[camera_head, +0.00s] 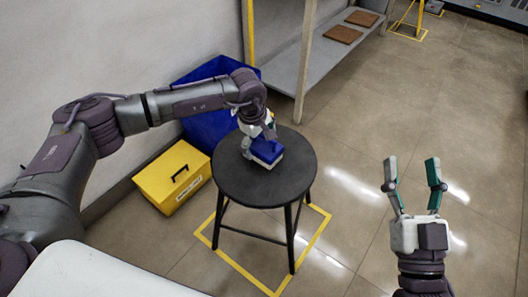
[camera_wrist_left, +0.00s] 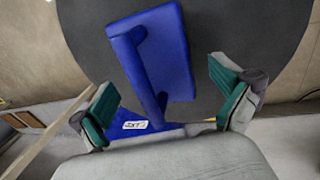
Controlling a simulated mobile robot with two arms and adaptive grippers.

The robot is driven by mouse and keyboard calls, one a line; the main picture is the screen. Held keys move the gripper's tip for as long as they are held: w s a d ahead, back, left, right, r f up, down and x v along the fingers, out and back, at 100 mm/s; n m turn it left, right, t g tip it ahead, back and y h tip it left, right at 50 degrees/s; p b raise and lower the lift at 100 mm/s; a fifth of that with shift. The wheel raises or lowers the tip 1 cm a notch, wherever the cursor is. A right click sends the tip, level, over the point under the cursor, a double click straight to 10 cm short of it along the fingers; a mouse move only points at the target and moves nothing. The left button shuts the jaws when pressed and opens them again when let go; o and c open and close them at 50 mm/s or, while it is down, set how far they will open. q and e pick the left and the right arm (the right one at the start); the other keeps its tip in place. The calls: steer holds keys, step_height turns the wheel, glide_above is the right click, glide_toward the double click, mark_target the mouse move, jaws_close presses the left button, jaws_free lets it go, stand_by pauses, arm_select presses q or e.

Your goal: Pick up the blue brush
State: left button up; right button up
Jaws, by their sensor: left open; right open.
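The blue brush (camera_head: 266,152) lies on the round black stool (camera_head: 238,187). In the left wrist view the brush (camera_wrist_left: 176,50) shows its broad blue block and a bar-like handle along it, with the stool top (camera_wrist_left: 90,35) behind. My left gripper (camera_head: 262,140) is above the brush in the head view, partly hidden by its own wrist. In the left wrist view my left gripper (camera_wrist_left: 168,95) is open, with one green-padded finger on each side of the brush handle and visible gaps to both. My right gripper (camera_head: 411,172) is open and empty over the floor at the right.
A yellow box (camera_head: 160,186) with a black handle stands on the floor left of the stool. A blue bin (camera_head: 200,125) stands behind it by the wall. A grey shelf (camera_head: 335,50) is at the back. The floor at right is clear.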

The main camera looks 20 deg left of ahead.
mark_target(263, 138)
arm_select(q)
steer(key=shift+f, duration=0.3)
steer(key=c, duration=1.2)
arm_select(e)
steer(key=shift+s+r+t, duration=0.2)
steer(key=shift+r+t, duration=0.1)
steer(key=shift+r, duration=0.05)
arm_select(q)
steer(key=shift+r, duration=0.15)
